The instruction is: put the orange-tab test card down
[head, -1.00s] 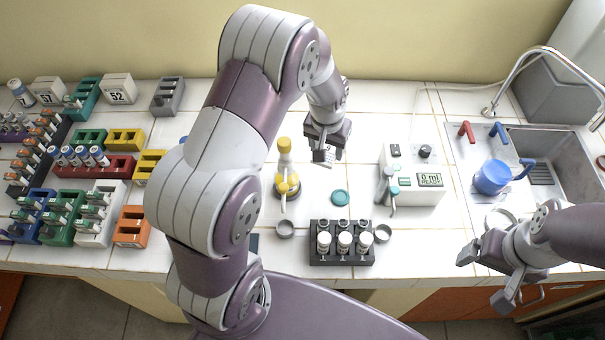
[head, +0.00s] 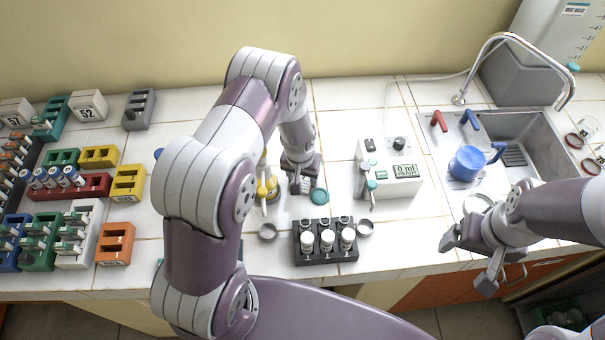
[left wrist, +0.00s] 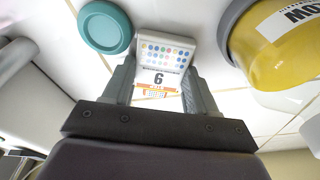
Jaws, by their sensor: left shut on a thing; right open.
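The test card (left wrist: 160,65) is white with rows of coloured dots, a black 6 and an orange band, seen in the left wrist view. My left gripper (left wrist: 160,88) is shut on it, with one finger at each side. In the head view my left gripper (head: 300,187) is low over the tiled counter, between the yellow-topped bottle and the teal disc; the card is mostly hidden there. I cannot tell whether the card touches the counter. My right gripper (head: 468,258) is open and empty near the front edge, before the sink.
The teal disc (head: 319,196) lies close beside the left gripper; the yellow bottle (head: 266,188) stands on its other side. A dark vial rack (head: 325,255) is in front, and a pump with a display (head: 405,185) stands to the right. Coloured racks fill the left.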

